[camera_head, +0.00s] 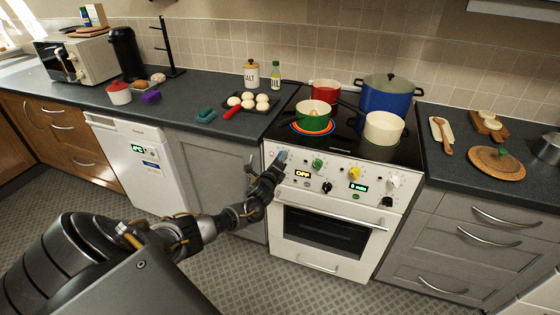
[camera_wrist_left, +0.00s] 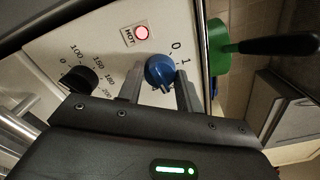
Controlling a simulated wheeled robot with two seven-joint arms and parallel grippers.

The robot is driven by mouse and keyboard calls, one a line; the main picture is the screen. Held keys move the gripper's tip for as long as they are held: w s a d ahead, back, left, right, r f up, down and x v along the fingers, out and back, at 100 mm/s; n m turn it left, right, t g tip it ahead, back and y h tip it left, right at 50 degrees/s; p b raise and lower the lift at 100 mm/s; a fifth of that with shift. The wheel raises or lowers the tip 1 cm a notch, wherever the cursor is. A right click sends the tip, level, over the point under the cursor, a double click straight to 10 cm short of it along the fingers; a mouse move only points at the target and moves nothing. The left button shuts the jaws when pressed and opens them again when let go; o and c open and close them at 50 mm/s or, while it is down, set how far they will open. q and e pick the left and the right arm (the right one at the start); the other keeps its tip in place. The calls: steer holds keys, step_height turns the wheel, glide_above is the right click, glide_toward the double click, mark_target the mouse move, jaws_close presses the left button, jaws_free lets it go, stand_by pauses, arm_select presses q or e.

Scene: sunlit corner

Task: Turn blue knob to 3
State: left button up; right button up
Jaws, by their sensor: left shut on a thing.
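The blue knob (camera_head: 282,155) is at the left end of the white stove's front panel (camera_head: 340,180). In the left wrist view the blue knob (camera_wrist_left: 159,69) sits between the two fingers of my left gripper (camera_wrist_left: 158,82), which is shut on it. The digits 0 and 1 show beside the knob; I cannot tell which mark it points to. A red HOT light is lit near it. In the head view my left gripper (camera_head: 272,172) reaches the panel from the lower left and partly covers the knob. My right gripper is not in view.
A green pot (camera_head: 313,124) stands on the front left burner above the knob. A black knob (camera_wrist_left: 79,80) with temperature numbers is close to my left gripper. Green, yellow and white knobs line the panel. The oven handle (camera_head: 331,217) sticks out below.

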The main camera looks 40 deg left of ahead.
arm_select(q)
steer(key=o, duration=1)
steer(key=v, duration=1.1)
steer(key=shift+w, duration=0.1)
